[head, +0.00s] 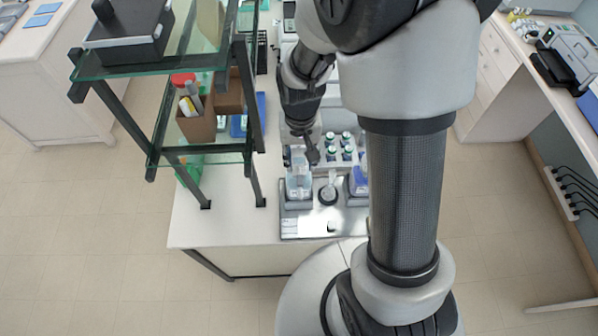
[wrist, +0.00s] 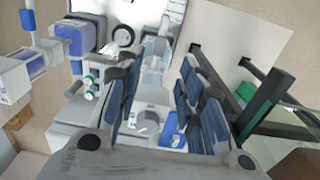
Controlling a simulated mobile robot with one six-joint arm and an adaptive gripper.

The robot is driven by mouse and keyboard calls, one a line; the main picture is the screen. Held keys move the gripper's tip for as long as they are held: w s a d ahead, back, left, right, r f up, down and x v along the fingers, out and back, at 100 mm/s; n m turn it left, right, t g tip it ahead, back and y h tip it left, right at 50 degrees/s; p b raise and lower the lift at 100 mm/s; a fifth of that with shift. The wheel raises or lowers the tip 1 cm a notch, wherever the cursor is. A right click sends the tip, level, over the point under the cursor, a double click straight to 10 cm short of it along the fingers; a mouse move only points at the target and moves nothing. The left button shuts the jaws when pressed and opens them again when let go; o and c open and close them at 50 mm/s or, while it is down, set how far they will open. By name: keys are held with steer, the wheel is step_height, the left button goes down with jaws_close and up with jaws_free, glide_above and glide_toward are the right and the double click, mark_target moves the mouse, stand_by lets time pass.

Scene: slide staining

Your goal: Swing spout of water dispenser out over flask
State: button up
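A clear, pale-blue container that looks like the water dispenser (head: 298,186) stands at the left of a metal tray (head: 318,223) in the head view. It also shows between my fingers, farther off, in the wrist view (wrist: 153,52). I cannot make out its spout clearly. A small clear vessel with a dark round base, perhaps the flask (head: 328,194), stands just right of it. My gripper (head: 308,153) points down at the dispenser's back edge. In the wrist view its blue-padded fingers (wrist: 160,80) are well apart with nothing held. Contact with the dispenser cannot be told.
Several green-capped bottles (head: 346,140) stand behind the tray. A blue-filled container (head: 358,182) is at the tray's right, partly behind my arm. A glass shelf with a dark frame (head: 250,125) rises close on the left. The white bench (head: 222,222) is clear at front left.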

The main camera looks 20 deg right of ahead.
mark_target(300, 180)
step_height(300, 180, down, 11)
steer(key=shift+r, duration=0.15)
steer(key=shift+c, duration=0.5)
jaws_close()
stand_by(0.4)
